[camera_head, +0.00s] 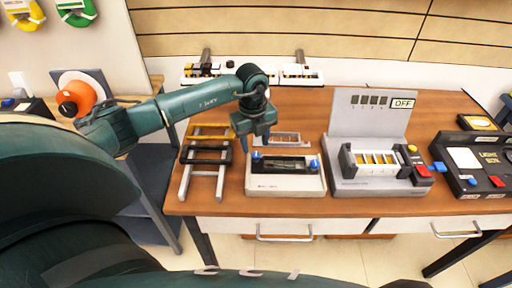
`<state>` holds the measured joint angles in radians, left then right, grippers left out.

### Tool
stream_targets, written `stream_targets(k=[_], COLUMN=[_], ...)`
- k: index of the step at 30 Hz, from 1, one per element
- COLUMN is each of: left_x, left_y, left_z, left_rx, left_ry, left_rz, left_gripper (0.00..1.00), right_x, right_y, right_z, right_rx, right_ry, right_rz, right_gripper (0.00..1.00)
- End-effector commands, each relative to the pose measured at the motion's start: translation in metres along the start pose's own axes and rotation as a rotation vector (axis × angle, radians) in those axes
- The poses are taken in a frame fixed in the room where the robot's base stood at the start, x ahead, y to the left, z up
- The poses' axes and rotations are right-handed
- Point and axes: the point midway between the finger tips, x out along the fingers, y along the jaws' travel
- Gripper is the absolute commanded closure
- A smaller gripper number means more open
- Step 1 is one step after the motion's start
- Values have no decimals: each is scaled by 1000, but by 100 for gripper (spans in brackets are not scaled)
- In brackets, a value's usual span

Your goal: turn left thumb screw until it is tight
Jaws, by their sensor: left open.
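The left thumb screw (257,155) is a small blue knob at the back left of a white device (285,187) with a dark slot, on the brown table. A second blue thumb screw (314,164) is at the device's right side. My left gripper (256,144) points down just above and beside the left thumb screw. It is open, with no object seen between its fingers. I cannot tell whether a finger touches the screw. My right gripper is out of view.
A grey device with an upright panel reading OFF (403,103) stands to the right. A black laser box (485,165) is farther right. A yellow, black and grey rack (205,160) stands left of the white device. Power strips (230,71) lie along the back wall.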

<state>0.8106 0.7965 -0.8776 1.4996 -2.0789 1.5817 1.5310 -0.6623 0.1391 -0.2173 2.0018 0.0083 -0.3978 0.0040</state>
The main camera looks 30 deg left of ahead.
Motion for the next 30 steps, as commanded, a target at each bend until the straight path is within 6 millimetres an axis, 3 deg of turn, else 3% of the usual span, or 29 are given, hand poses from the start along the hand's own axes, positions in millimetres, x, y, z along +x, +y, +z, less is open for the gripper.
stream_targets(k=[7, 18, 30], left_x=[32, 38, 37], left_y=[0, 0, 0], left_z=[-1, 0, 0], left_rx=[1, 1, 1], left_ry=[2, 1, 1], left_rz=[0, -1, -1], left_gripper=[54, 54, 86], right_x=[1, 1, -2], right_y=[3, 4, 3], right_z=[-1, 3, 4], right_rx=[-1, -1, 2], right_ry=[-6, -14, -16], right_rz=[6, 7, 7], right_gripper=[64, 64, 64])
